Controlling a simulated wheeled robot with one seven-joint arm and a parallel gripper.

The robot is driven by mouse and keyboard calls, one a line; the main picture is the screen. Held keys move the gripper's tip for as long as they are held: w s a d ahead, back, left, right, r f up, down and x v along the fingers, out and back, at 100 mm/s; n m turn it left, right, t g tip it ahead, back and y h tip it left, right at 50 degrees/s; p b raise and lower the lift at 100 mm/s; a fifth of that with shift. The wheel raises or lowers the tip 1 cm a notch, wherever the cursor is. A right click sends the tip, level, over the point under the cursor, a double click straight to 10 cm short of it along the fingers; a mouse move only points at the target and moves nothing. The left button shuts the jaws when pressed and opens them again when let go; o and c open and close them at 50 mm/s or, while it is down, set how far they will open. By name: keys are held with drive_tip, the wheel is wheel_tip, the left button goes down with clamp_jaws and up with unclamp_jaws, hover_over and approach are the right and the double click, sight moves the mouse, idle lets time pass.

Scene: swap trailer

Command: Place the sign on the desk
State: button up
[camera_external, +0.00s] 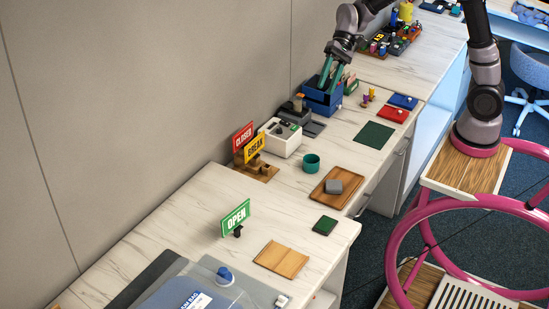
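Three signs show. A green OPEN sign (236,217) stands on a small dark foot on the near desk (207,197). A red CLOSED sign (243,137) and a yellow BREAK sign (255,148) stand together in a wooden holder (262,172) by the wall. My gripper (331,78) is far from these signs, at the back, pointing down at a blue box (322,103). Its two teal fingers show a gap between them. Their tips are at or inside the box's top and hard to see, so I cannot tell if they hold something.
A white machine (281,137), a teal cup (311,163) and a brown tray (328,187) with a grey block stand along the desk. A wooden board (282,260) and a dark green pad (325,225) lie near the front edge. The desk around the OPEN sign is mostly clear.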

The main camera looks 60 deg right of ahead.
drive_tip(key=s+d+r+t+h, duration=0.1)
drive_tip(key=s+d+r+h, duration=0.1)
drive_tip(key=d, duration=0.5)
drive_tip(key=s+d+r+n+t+h, duration=0.1)
drive_tip(key=s+d+r+t+h, duration=0.1)
drive_tip(key=s+d+r, duration=0.2)
drive_tip(key=s+d, duration=0.2)
drive_tip(key=d, duration=0.1)
drive_tip(key=shift+s+r+n+t, duration=0.2)
drive_tip(key=shift+r+n+t, duration=0.1)
drive_tip(key=shift+r, duration=0.1)
drive_tip(key=shift+o, duration=1.2)
drive_tip(key=s+d+r+t+h, duration=0.2)
drive_tip(key=s+d+t+h, duration=0.2)
drive_tip(key=s+d, duration=0.5)
drive_tip(key=d, duration=0.3)
drive_tip(key=shift+s+d+n, duration=0.25)
drive_tip(key=shift+d+n, duration=0.05)
drive_tip(key=shift+d, duration=0.05)
drive_tip(key=o, duration=0.8)
drive_tip(key=shift+s+d+r, duration=0.1)
drive_tip(key=shift+s+d, duration=0.05)
drive_tip(key=shift+c, duration=0.2)
